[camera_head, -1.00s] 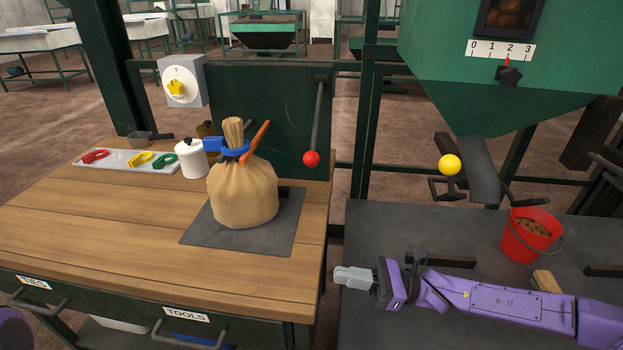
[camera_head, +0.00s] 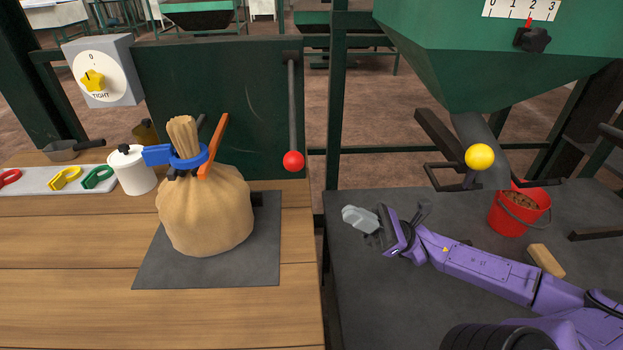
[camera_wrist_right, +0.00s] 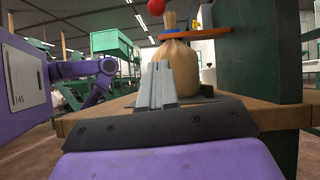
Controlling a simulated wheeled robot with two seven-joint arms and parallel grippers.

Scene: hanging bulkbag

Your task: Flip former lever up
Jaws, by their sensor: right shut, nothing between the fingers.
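A dark lever with a red ball knob (camera_head: 293,161) hangs down from the top right of a green panel (camera_head: 215,100) behind the wooden bench. In the right wrist view a red ball (camera_wrist_right: 156,7) shows at the top edge. A tied tan sack (camera_head: 205,212) stands on a dark mat, with a blue clamp (camera_head: 190,160) and orange handle around its neck. My right gripper (camera_head: 354,216) is shut and empty, over the dark table, below and to the right of the red knob and apart from it. It also shows in the right wrist view (camera_wrist_right: 160,70). My left gripper is out of view.
A dial box (camera_head: 102,72) stands left of the panel. A white jar (camera_head: 131,170) and a tray (camera_head: 38,181) sit on the bench. A yellow knob (camera_head: 479,157), a green hopper (camera_head: 470,65) and a red bucket (camera_head: 519,212) are at right. Space between gripper and knob looks clear.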

